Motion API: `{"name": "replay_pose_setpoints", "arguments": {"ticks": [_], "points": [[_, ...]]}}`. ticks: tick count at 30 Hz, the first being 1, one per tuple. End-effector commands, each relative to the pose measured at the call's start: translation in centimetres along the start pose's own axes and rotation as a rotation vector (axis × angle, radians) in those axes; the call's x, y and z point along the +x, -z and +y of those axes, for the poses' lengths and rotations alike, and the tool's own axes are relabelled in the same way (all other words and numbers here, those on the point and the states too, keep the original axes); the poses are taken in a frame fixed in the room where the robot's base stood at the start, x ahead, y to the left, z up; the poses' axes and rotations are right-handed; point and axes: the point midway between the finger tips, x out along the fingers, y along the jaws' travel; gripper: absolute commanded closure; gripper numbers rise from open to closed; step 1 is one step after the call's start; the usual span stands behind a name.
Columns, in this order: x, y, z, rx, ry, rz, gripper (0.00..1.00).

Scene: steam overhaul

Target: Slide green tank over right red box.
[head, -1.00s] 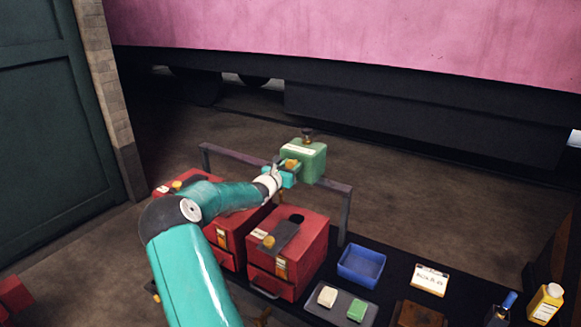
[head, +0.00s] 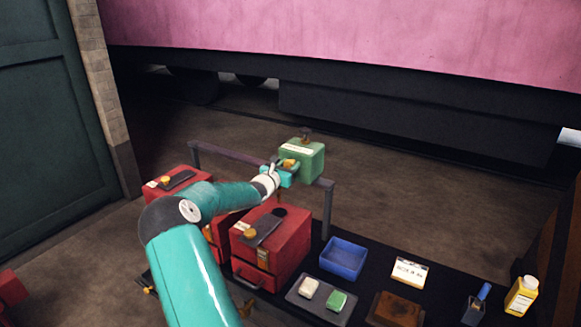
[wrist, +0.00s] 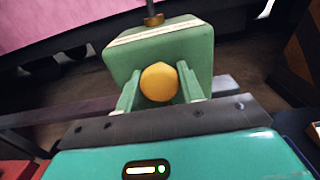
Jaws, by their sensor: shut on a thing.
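The green tank (head: 302,161) is a box with a pale label strip and a dark cap on top. My gripper (head: 289,164) is shut on it and holds it up near the rail behind the red boxes. In the wrist view the tank (wrist: 160,50) fills the middle, with a yellow knob (wrist: 159,82) between my fingers. The right red box (head: 272,250) stands on the black bench, below and left of the tank. It has a dark round opening and a grey plate on top. The tank is apart from the box.
Another red box (head: 165,188) stands at the left, partly behind my arm. A grey rail (head: 328,205) runs behind the boxes. A blue tray (head: 343,258), a tray with two blocks (head: 322,300), a label card (head: 410,270) and a yellow bottle (head: 521,296) are to the right.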

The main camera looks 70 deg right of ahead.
Motion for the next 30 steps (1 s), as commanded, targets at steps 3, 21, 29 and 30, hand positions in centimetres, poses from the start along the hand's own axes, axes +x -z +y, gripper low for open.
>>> {"name": "replay_pose_setpoints", "arguments": {"ticks": [3, 21, 29, 30], "points": [[0.2, 0.1, -0.7, 0.000, 0.014, 0.000, 1.00], [0.1, 0.1, -0.7, -0.001, 0.010, 0.000, 0.41], [-0.8, 0.1, -0.6, 0.001, 0.007, 0.000, 0.41], [-1.3, 0.0, -0.5, 0.001, 0.007, 0.000, 0.41]]}}
